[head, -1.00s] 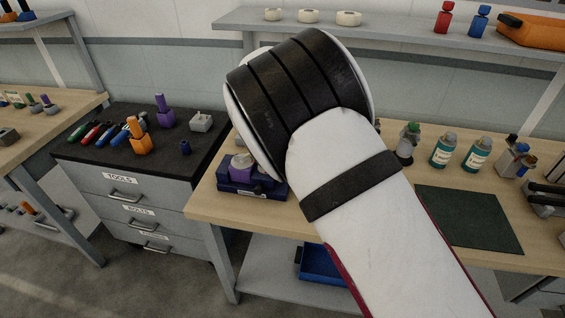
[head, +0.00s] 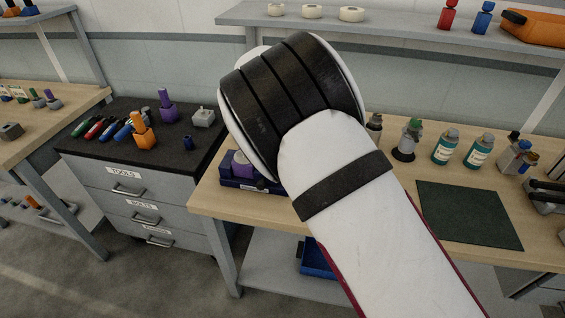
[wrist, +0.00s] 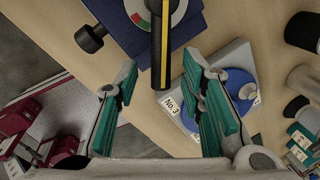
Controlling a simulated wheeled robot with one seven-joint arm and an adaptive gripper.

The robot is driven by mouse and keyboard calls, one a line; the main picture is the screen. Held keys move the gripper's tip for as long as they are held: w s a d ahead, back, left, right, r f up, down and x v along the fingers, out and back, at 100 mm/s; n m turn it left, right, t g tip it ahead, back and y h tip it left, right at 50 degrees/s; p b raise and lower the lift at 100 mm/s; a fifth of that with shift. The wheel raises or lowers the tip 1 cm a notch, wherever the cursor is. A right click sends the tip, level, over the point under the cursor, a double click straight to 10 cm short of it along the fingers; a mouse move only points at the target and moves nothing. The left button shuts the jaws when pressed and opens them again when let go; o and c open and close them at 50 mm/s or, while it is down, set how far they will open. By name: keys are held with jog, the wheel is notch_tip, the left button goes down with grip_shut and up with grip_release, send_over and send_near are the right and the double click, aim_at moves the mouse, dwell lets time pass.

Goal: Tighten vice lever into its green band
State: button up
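In the wrist view, the vice lever (wrist: 161,55) is a dark bar with a yellow stripe, reaching down from a dial (wrist: 140,18) with red, white and green bands. The lever is over the dial's right side, past the visible green band; part of the dial is outside the picture. The blue vice body (wrist: 192,30) lies beneath, with a black knob (wrist: 91,38) at its left. My gripper (wrist: 160,64) is open, its teal-padded fingers either side of the lever's end with gaps. In the head view, my arm partly hides the vice (head: 238,183) and hides my gripper.
A grey plate with a blue disc (wrist: 232,86) and a "No. 3" label lies right of the lever. The vice stands at the left end of the wooden bench (head: 212,198). Bottles (head: 445,147) and a dark mat (head: 468,214) are on the right. A drawer cabinet (head: 95,172) stands left.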

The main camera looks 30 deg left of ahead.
notch_tip(320, 180, up, 12)
jog(key=s, duration=0.2)
jog(key=shift+a, duration=0.4)
jog(key=shift+s+f, duration=0.1)
jog(key=shift+f, duration=0.05)
